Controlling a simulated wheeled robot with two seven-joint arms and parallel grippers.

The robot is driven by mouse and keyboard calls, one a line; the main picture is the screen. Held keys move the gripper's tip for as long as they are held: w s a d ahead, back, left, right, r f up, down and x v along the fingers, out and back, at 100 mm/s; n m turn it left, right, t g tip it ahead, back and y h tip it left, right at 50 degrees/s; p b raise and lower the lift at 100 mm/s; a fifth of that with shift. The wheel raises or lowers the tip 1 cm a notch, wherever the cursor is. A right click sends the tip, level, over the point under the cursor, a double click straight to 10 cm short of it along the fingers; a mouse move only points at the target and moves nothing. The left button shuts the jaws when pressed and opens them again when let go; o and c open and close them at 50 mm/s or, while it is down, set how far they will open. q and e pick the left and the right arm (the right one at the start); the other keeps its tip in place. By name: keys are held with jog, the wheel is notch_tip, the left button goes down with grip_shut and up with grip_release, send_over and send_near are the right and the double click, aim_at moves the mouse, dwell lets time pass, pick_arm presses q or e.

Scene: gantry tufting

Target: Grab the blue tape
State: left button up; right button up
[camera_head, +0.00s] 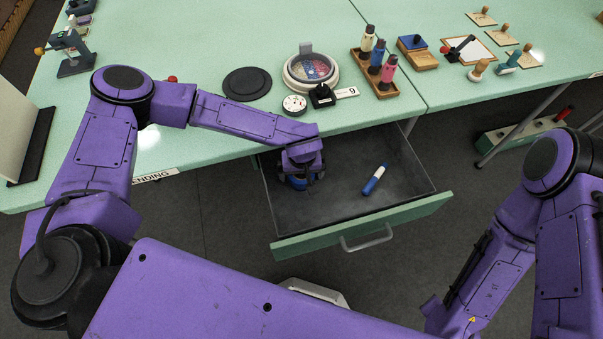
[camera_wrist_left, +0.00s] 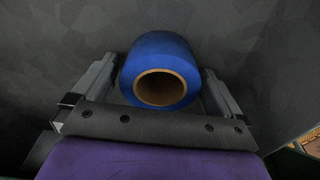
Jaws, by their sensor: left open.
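The blue tape (camera_wrist_left: 160,58) is a roll with a brown cardboard core. It lies in the open drawer (camera_head: 335,215), near the drawer's left side. My left gripper (camera_head: 300,182) is down in the drawer over the tape and hides much of it in the head view; a bit of blue (camera_head: 297,183) shows beneath the fingers. In the left wrist view, the open fingers of my left gripper (camera_wrist_left: 160,85) stand on either side of the roll, with the tape between them. My right arm (camera_head: 490,265) is at the lower right; its fingertips are not visible.
A blue and white marker (camera_head: 376,179) lies in the drawer to the right of the tape. The green drawer front (camera_head: 365,225) has a grey handle. On the green table (camera_head: 200,60) above are a black disc (camera_head: 247,84), a round dish (camera_head: 311,68) and a wooden bottle rack (camera_head: 375,75).

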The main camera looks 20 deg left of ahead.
pick_arm(q)
jog(key=c, duration=0.9)
